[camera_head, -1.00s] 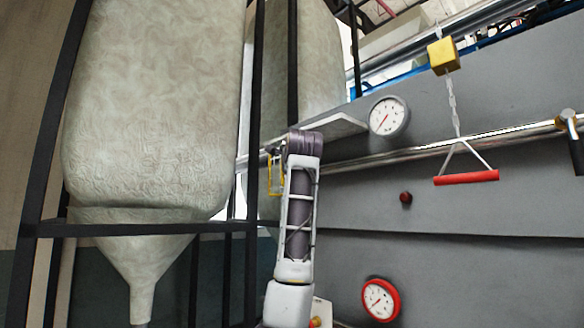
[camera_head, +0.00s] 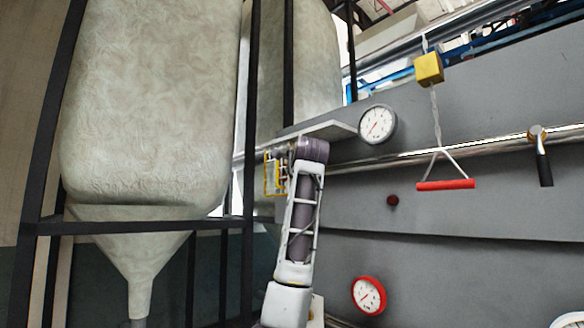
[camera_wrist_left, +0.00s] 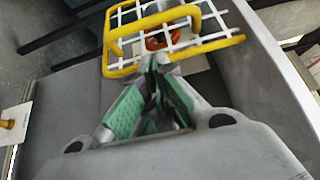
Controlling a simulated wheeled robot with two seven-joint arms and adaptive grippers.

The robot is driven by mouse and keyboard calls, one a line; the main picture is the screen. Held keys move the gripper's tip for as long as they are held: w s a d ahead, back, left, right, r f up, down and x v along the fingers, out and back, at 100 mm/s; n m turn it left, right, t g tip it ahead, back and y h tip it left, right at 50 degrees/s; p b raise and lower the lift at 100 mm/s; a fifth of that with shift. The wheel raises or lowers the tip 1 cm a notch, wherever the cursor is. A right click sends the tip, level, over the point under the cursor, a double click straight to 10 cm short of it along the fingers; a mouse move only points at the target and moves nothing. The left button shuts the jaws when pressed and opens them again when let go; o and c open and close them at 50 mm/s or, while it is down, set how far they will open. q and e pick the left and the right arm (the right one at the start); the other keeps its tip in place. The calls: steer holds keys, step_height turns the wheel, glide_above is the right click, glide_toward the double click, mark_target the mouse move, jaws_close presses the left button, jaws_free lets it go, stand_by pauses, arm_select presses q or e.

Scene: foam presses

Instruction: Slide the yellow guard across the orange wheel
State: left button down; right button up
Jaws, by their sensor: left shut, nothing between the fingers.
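The yellow guard (camera_wrist_left: 205,49) is a yellow tube frame with white mesh and a yellow bar handle. It fills the top of the left wrist view. The orange wheel (camera_wrist_left: 161,38) shows partly through the mesh, behind the guard. My left gripper (camera_wrist_left: 158,66) has green finger pads that meet at the tips. It is shut and empty, its tips close to the guard's lower edge; I cannot tell whether they touch. In the head view the guard (camera_head: 271,175) stands just left of my arm, which hides the gripper. My right gripper is in neither view.
A grey panel carries a white gauge (camera_head: 377,124), a red-rimmed gauge (camera_head: 369,295) and a black lever (camera_head: 543,162). A large bag (camera_head: 150,110) in a black frame stands left.

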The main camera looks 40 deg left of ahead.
arm_select(q)
steer(key=b+v, duration=0.3)
steer(key=v, duration=0.7)
steer(key=shift+d+b, duration=0.2)
steer(key=shift+b, duration=0.1)
steer(key=shift+s+r, duration=0.1)
steer(key=shift+s, duration=0.05)
stand_by(0.4)
